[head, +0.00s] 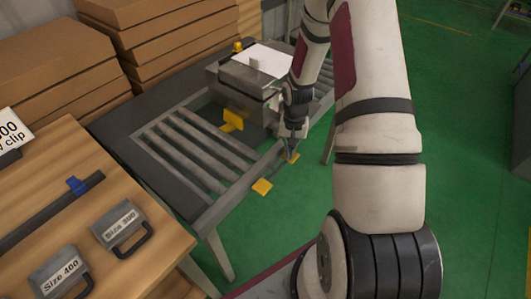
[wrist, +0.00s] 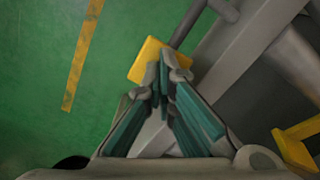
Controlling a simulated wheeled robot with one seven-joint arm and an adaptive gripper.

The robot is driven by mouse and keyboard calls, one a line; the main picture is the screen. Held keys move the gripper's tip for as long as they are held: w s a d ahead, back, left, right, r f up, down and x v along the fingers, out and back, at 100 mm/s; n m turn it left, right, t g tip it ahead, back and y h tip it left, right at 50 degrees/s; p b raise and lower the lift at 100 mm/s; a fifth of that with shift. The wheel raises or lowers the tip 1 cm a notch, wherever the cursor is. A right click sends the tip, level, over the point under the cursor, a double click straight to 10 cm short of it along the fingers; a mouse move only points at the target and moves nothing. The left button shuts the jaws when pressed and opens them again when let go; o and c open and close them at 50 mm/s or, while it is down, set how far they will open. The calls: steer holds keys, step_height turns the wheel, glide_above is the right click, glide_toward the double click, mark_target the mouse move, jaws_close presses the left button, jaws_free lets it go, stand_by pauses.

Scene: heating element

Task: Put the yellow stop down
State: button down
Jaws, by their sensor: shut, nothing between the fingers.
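In the wrist view this yellow plate (wrist: 147,61) is just beyond my fingertips (wrist: 160,82), at the end of a dark rod. The fingers are shut and hold nothing; whether they touch the plate I cannot tell. An upright yellow bracket (head: 232,120) stands by the rollers in front of the grey machine. A yellow bracket (wrist: 298,145) is also at the lower right of the wrist view.
The grey roller conveyor (head: 185,158) runs to a grey box machine (head: 240,92). A wooden table (head: 160,240) with two labelled grey clips stands at lower left. Stacked cardboard boxes (head: 65,70) are behind. Green floor (head: 450,110) is open to the right.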

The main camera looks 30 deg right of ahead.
steer(key=shift+f, duration=0.45)
steer(key=shift+r, duration=0.1)
steer(key=shift+r+p, duration=1.65)
steer(key=shift+r, duration=1.8)
